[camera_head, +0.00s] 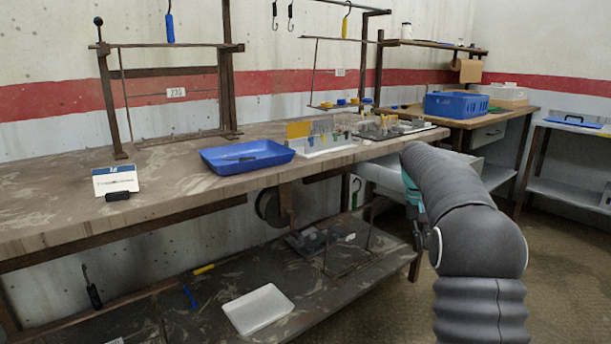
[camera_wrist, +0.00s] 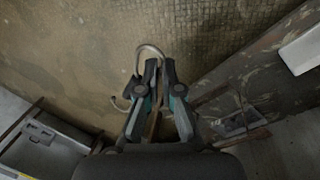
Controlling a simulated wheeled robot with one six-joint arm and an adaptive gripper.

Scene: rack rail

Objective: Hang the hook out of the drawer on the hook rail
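My gripper (camera_wrist: 160,68) shows in the wrist view with its two fingers close together around a bent metal hook (camera_wrist: 151,47). One curved end of the hook stands out beyond the fingertips; a smaller curl shows at their left. In the head view my arm hides most of the gripper and the hook. The hook rail (camera_head: 357,5) runs along the wall at the top, partly cut off by the picture edge. Dark hooks and a yellow-handled hook (camera_head: 346,24) hang there. A pale grey drawer (camera_head: 378,174) shows under the bench's right end, partly behind my arm.
The bench (camera_head: 60,215) carries a blue tray (camera_head: 246,157), a sign card and a parts rack. A wire frame (camera_head: 337,72) stands at the bench's back, below the hanging hooks. A white tray (camera_head: 258,309) lies on the lower shelf. Open floor is at the right.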

